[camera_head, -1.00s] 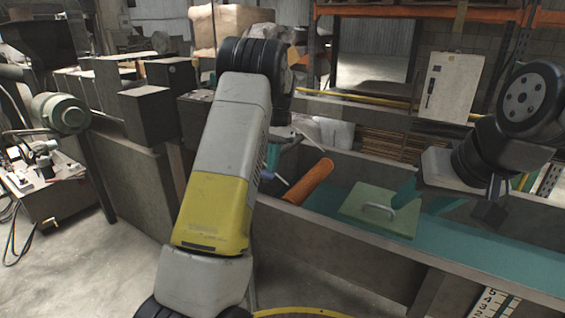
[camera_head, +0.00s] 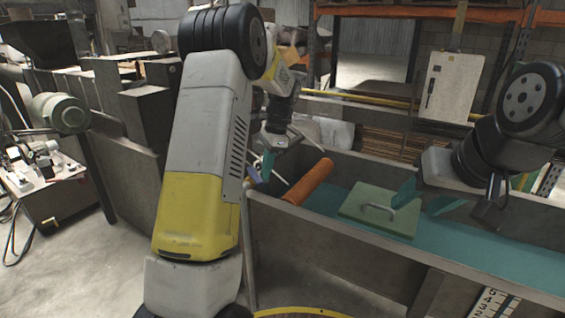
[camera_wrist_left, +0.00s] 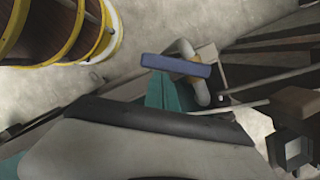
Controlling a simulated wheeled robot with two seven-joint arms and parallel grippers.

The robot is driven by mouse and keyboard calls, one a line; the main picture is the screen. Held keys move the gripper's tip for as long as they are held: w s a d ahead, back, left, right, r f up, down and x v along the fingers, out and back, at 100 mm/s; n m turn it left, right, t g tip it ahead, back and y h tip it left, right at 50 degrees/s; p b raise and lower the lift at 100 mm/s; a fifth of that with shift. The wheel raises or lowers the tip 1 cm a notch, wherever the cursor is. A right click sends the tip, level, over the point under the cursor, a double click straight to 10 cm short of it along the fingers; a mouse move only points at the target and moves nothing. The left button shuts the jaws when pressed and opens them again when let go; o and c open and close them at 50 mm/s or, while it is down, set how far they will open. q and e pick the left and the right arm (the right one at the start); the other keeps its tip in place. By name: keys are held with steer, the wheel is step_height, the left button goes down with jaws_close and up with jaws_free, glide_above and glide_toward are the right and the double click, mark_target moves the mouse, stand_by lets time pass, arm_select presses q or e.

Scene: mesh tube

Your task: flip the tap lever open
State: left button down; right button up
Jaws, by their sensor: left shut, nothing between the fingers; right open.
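The tap lever is a flat blue bar (camera_wrist_left: 175,65) in the left wrist view, on a pale curved pipe (camera_wrist_left: 198,85) with a brass-coloured part under the bar. In the head view a small blue piece (camera_head: 253,174), likely the lever, shows beside my left gripper (camera_head: 267,165). The teal fingers of my left gripper (camera_wrist_left: 159,92) are shut and empty. In the wrist view their tips appear just below the bar; I cannot tell whether they touch it. My right gripper (camera_head: 424,197) is open and empty above the trough, its teal fingers apart.
A long grey trough (camera_head: 320,239) with a teal floor (camera_head: 470,245) holds an orange cylinder (camera_head: 308,182) and a green block with a handle (camera_head: 350,205). A wooden barrel with yellow hoops (camera_wrist_left: 55,35) shows in the wrist view. Dark boxes (camera_head: 145,115) stand at left.

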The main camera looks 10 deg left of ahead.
mark_target(261, 181)
arm_select(q)
steer(key=s+a+m, duration=0.1)
steer(key=m, duration=0.1)
steer(key=s+a+m+t, duration=0.1)
steer(key=m, duration=0.1)
steer(key=shift+s+m, duration=0.1)
steer(key=shift+m, duration=0.2)
steer(key=m, duration=0.1)
steer(key=a+m, duration=0.1)
steer(key=shift+s+a+m+t, duration=0.2)
steer(key=shift+s+m+t, duration=0.1)
steer(key=shift+s+m, duration=0.1)
steer(key=shift+s+a, duration=0.1)
steer(key=shift+a, duration=0.35)
steer(key=shift+d, duration=0.5)
steer(key=d, duration=0.3)
steer(key=shift+s+d, duration=0.1)
steer(key=shift+s, duration=0.25)
steer(key=v, duration=1)
